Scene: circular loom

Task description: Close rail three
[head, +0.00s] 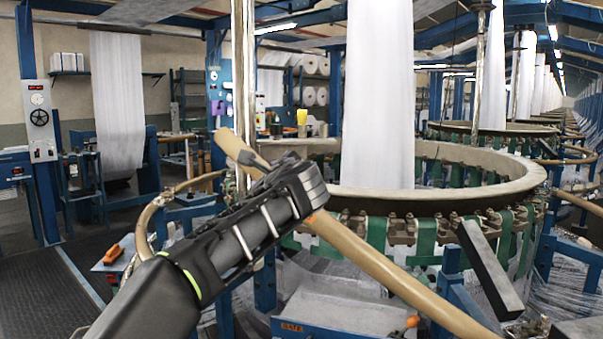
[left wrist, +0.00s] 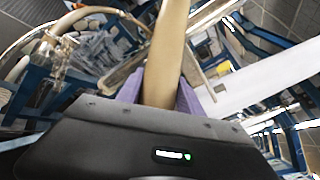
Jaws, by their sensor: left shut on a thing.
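A tan, rounded rail (head: 375,262) slants across the head view, from the upper left down to the lower right, in front of the round loom. I see no number on it. My left gripper (head: 283,178) is shut around this rail near its upper end. In the left wrist view the rail (left wrist: 166,50) rises between the purple finger pads of my left gripper (left wrist: 160,97). The rail's front end leaves the head view at the bottom. My right gripper is not in view.
A white fabric tube (head: 378,95) rises from the loom's middle. Green straps (head: 427,238) hang around the ring. A dark bar (head: 488,270) tilts at the lower right. A curved brown tube (head: 147,225) is at the left. Dark floor matting (head: 40,285) is clear there.

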